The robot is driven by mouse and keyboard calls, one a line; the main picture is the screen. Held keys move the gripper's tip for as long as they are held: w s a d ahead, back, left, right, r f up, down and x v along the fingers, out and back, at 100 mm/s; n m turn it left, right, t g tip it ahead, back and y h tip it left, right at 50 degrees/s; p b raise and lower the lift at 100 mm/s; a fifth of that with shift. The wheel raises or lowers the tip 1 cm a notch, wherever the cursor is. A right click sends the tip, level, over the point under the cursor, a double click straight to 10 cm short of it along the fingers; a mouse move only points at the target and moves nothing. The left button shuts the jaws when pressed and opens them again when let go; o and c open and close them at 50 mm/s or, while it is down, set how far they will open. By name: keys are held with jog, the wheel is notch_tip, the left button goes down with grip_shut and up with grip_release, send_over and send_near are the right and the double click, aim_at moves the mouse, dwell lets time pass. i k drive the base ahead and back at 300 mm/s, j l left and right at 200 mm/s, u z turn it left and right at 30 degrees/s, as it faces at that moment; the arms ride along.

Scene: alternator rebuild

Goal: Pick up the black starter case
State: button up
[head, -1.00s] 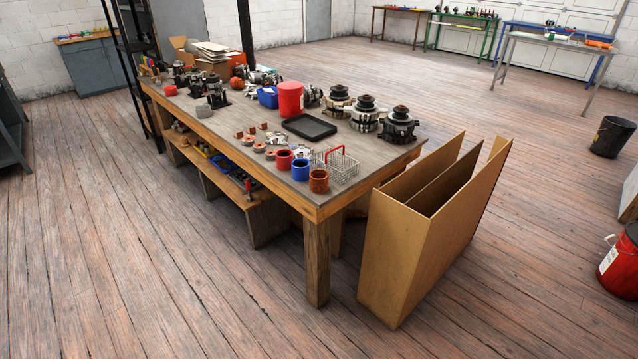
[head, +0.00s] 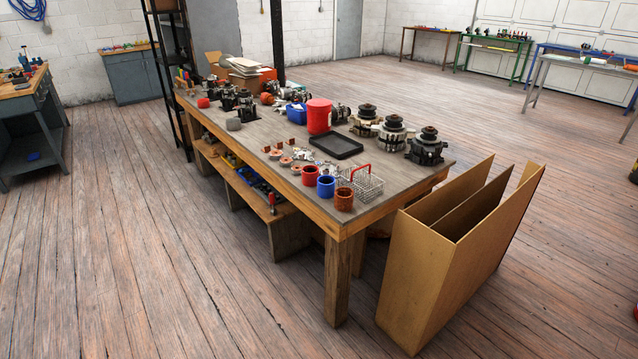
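Several black or dark metal units stand on the wooden workbench (head: 230,150). A dark group (head: 246,105) is at its far left end, and a dark, round-topped unit (head: 427,148) is near its right edge. At this size I cannot tell which of them, if any, is the black starter case. Two paler round-topped units, one in the middle (head: 392,136) and one farther back (head: 365,121), stand beside the right one. My gripper is not in view.
On the bench are a red tub (head: 319,116), a black tray (head: 336,145), a blue bin (head: 297,115), a wire basket (head: 368,185) and several coloured cups. The floor (head: 130,250) at the left is clear.

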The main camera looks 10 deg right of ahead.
aim_at(344, 199)
jog(key=i+j+z, duration=0.15)
jog(key=i+j, duration=0.25)
jog(key=i+j+z, duration=0.1)
jog(key=i+j, duration=0.35)
jog(key=i+j+z, duration=0.15)
jog(key=i+j, duration=0.25)
jog(key=i+j+z, duration=0.15)
jog(key=i+j, duration=0.2)
jog(key=j, duration=0.3)
